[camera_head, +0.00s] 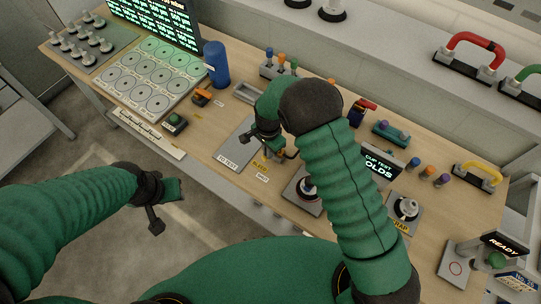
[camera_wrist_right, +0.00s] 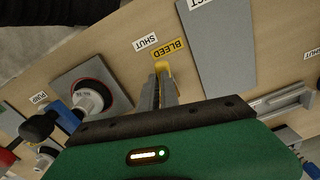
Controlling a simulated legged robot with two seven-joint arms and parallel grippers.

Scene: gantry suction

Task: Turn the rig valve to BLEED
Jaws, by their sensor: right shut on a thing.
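My right gripper (camera_wrist_right: 164,88) is shut on the yellow rig valve handle (camera_wrist_right: 162,67), whose tip shows between the fingers in the wrist view. The tip lies close to the yellow BLEED label (camera_wrist_right: 169,48); the white SHUT label (camera_wrist_right: 146,41) is a little farther to the left. The fingers and wrist hide the rest of the valve. In the head view my right gripper (camera_head: 280,152) is low over the bench, beside the BLEED label (camera_head: 259,167). My left gripper (camera_head: 166,203) hangs over the floor in front of the bench, apart from everything; its jaw opening is unclear.
A grey plate (camera_head: 236,147) lies left of the valve. A round suction cup on a grey base (camera_head: 303,193) stands to its right.

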